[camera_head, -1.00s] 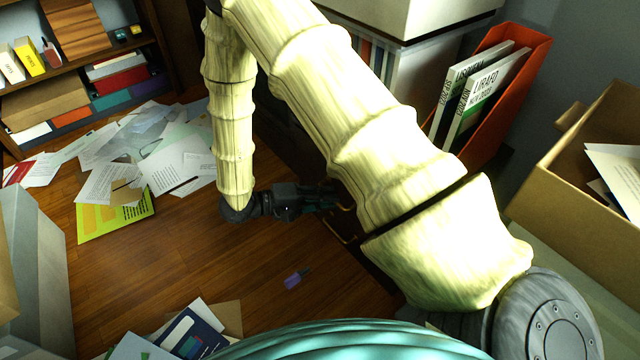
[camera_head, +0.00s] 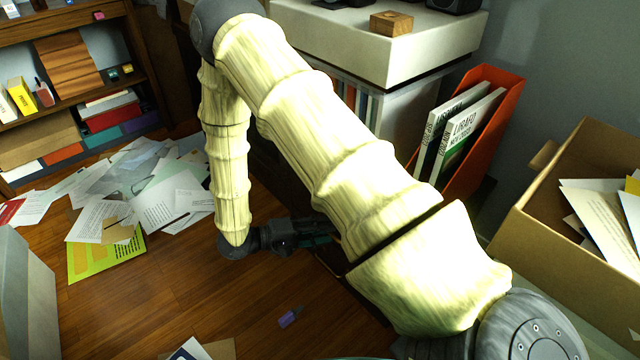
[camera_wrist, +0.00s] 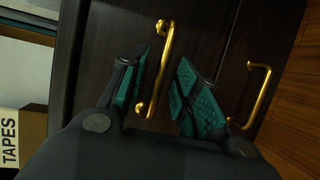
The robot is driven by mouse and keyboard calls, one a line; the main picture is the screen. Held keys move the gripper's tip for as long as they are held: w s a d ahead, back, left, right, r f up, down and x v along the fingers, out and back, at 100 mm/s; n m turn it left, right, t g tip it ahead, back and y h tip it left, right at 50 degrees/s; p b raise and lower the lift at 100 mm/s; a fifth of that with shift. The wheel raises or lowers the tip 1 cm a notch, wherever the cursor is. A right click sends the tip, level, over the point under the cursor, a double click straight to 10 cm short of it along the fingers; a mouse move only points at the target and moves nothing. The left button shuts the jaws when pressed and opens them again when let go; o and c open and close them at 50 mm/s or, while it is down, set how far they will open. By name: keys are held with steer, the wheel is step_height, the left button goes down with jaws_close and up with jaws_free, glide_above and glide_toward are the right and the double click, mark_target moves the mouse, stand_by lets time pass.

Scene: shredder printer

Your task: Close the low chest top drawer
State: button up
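The low chest (camera_wrist: 225,45) has a dark front with brass handles and fills much of the wrist view, turned sideways. The handle nearer the chest's top edge (camera_wrist: 163,65) lies between my gripper's two teal-padded fingers (camera_wrist: 162,95). The fingers stand apart on either side of it; I cannot tell whether they touch it. A second handle (camera_wrist: 262,95) is on the front beyond the right finger. In the head view my gripper (camera_head: 318,240) is low beside the chest, partly behind my arm. My arm hides most of the chest, and how far the top drawer stands out is unclear.
A box marked TAPES (camera_wrist: 18,140) is at the left of the wrist view. A red file holder (camera_head: 488,135) and an open cardboard box (camera_head: 560,240) are on the right. Loose papers (camera_head: 160,200) and a small purple object (camera_head: 288,319) lie on the wooden floor.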

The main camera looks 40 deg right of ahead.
steer(key=shift+a, duration=0.1)
steer(key=v, duration=1.1)
steer(key=shift+a, duration=0.4)
steer(key=shift+w+r, duration=0.15)
